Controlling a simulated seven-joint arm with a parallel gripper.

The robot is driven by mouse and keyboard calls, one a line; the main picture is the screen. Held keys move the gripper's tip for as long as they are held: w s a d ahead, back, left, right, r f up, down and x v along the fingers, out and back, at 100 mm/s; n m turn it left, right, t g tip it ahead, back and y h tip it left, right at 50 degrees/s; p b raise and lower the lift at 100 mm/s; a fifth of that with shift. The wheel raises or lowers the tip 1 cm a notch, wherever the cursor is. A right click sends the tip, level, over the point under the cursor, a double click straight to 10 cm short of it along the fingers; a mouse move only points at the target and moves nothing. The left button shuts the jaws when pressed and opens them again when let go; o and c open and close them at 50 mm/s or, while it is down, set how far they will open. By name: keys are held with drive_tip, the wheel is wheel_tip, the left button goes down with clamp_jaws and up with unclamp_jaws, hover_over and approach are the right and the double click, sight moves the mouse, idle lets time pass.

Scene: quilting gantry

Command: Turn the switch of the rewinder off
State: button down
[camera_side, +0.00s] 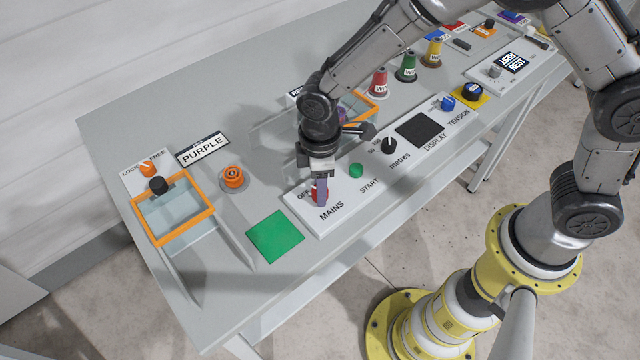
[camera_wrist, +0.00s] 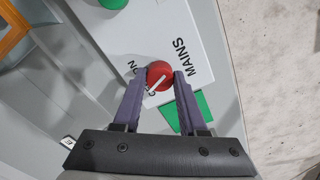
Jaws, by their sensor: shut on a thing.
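The mains switch is a red knob (camera_side: 314,194) at the left end of a long white control panel (camera_side: 398,174), beside the word MAINS. It also shows in the wrist view as a red knob (camera_wrist: 159,71) with a white pointer line slanting to the lower left. My gripper (camera_side: 321,198) reaches down onto it. In the wrist view my gripper (camera_wrist: 159,79) has its two purple fingers shut on the sides of the knob. OFF is partly readable beside the knob in the side view. The fingers crowd the lettering, so I cannot tell exactly which mark the pointer meets.
A green start button (camera_side: 356,170), a black metres dial (camera_side: 389,146) and a dark display (camera_side: 418,130) share the panel. A green square (camera_side: 275,237) lies left of it. An orange-framed box (camera_side: 205,217) stands farther left. Several coloured cones stand behind the panel.

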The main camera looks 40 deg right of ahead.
drive_tip(key=shift+r+n, duration=0.1)
drive_tip(key=shift+n, duration=0.5)
drive_tip(key=shift+c, duration=2.2)
unclamp_jaws()
wheel_tip(320, 180, up, 14)
